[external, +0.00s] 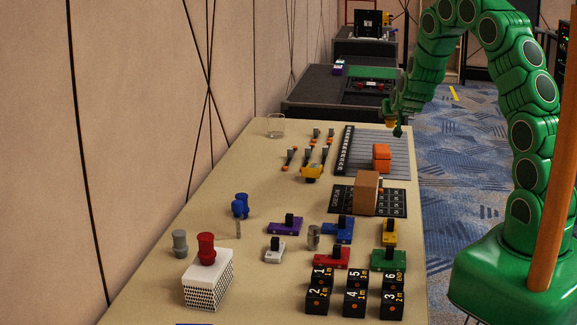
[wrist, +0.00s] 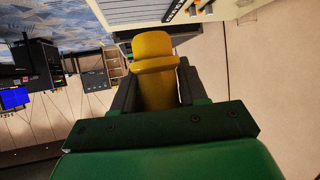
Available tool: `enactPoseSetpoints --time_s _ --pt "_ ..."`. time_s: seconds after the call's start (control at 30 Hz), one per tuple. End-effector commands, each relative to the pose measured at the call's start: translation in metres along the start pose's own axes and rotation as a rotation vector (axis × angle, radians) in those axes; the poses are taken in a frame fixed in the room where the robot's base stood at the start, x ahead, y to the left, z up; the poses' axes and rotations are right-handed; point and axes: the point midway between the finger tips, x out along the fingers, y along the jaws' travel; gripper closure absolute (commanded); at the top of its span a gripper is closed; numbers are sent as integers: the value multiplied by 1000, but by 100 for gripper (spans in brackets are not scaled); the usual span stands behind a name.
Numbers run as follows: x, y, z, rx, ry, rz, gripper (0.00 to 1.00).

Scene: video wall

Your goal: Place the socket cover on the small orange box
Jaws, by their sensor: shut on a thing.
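My gripper (wrist: 155,82) is shut on a yellow cylindrical piece with a raised collar (wrist: 155,50), probably the socket cover, which fills the space between the fingers in the wrist view. In the external view my gripper (external: 394,124) is in the air at the far right of the table, and only a bit of the yellow piece (external: 389,122) shows beside dark finger parts. The small orange box (external: 381,158) stands on a grey lined board (external: 352,160), below and left of my gripper in the picture. The gripper and its piece are apart from the box.
A brown box (external: 367,193) stands nearer on a black printed mat (external: 344,202). Blue (external: 240,206), red (external: 206,248) and grey (external: 180,243) pieces of similar shape stand at left. Several black numbered cubes (external: 355,302) fill the near right. The table's left middle is fairly clear.

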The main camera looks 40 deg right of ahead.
Motion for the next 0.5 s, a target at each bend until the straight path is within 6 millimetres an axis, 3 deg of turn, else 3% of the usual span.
enactPoseSetpoints --time_s 0.5 --pt "55 -8 24 -1 -1 0 86"
